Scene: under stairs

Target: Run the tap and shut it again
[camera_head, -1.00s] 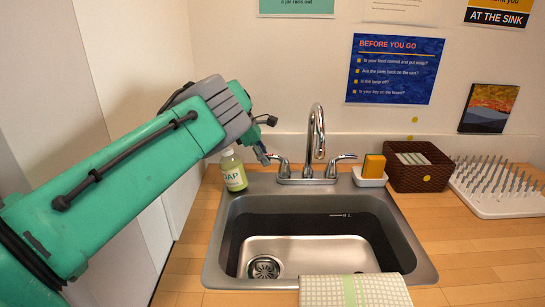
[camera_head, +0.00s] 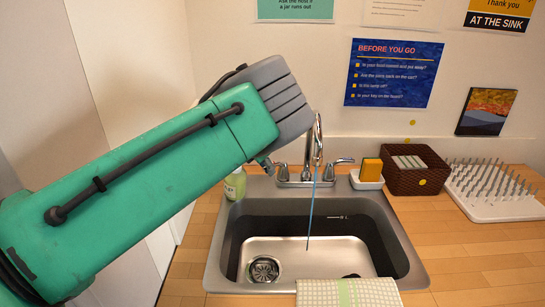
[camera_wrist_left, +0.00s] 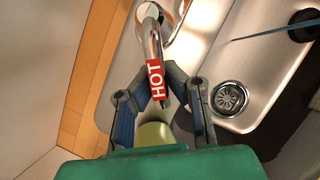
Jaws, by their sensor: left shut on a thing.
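The chrome tap (camera_head: 318,135) stands at the back of the sink (camera_head: 214,262), between a left and a right lever handle (camera_head: 342,161). A thin blue stream of water (camera_head: 311,212) falls from its spout into the basin. My left gripper (camera_wrist_left: 158,92) is shut on the left handle, which carries a red HOT label (camera_wrist_left: 155,78) in the left wrist view. In the head view my own left arm hides most of that gripper; only its tip (camera_head: 268,166) shows at the left handle (camera_head: 281,169). My right gripper is not in view.
A green soap bottle (camera_head: 235,185) stands left of the tap, partly hidden by my arm. Right of the tap are a sponge holder (camera_head: 367,181), a brown basket (camera_head: 416,180) and a spiked drying rack (camera_head: 495,207). A checked cloth (camera_head: 345,293) hangs over the sink's front edge.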

